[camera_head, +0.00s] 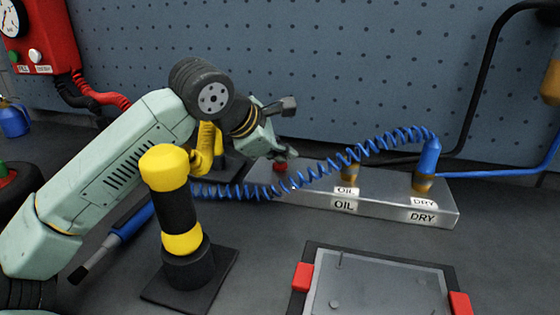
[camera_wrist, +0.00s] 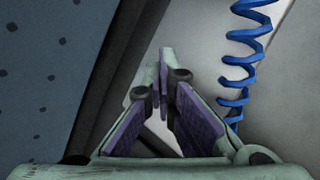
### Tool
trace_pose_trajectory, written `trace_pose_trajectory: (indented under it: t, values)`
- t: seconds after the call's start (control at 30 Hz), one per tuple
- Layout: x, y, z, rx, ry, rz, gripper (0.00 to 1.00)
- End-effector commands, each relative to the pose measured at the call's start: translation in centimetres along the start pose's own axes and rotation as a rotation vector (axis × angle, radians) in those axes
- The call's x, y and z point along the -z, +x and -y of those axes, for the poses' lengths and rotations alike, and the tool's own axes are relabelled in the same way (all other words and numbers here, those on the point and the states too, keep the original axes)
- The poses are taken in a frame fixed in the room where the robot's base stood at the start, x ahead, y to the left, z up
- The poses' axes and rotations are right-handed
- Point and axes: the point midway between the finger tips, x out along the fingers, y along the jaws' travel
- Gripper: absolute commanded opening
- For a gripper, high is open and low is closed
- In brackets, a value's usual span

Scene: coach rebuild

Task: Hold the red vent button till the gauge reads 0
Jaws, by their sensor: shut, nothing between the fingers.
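A small red button (camera_head: 281,168) stands on the left end of the metal block (camera_head: 312,195) in the head view. My gripper (camera_head: 279,153) is shut and empty, with its tips directly above the red button. I cannot tell whether they touch it. In the wrist view the purple-padded fingers (camera_wrist: 164,82) meet at their tips, and the button does not show there. A white round gauge (camera_head: 10,19) sits on the red box (camera_head: 48,35) at the top left. It is partly cut off, and its reading is too small to tell.
A coiled blue hose (camera_head: 300,180) crosses in front of the block's left part. It shows close to my fingers in the wrist view (camera_wrist: 237,75). A yellow and black post (camera_head: 178,235) stands in front. A grey tray (camera_head: 375,290) lies front right. A pegboard wall (camera_head: 330,70) rises behind.

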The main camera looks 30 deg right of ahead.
Motion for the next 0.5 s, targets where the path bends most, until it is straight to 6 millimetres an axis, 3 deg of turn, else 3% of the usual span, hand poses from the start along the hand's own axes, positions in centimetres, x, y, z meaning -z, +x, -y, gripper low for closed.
trace_pose_trajectory:
  t: [0.5]
  values:
    - [-0.35, -0.49, -0.36, 0.001, 0.0, -0.001, 0.0]
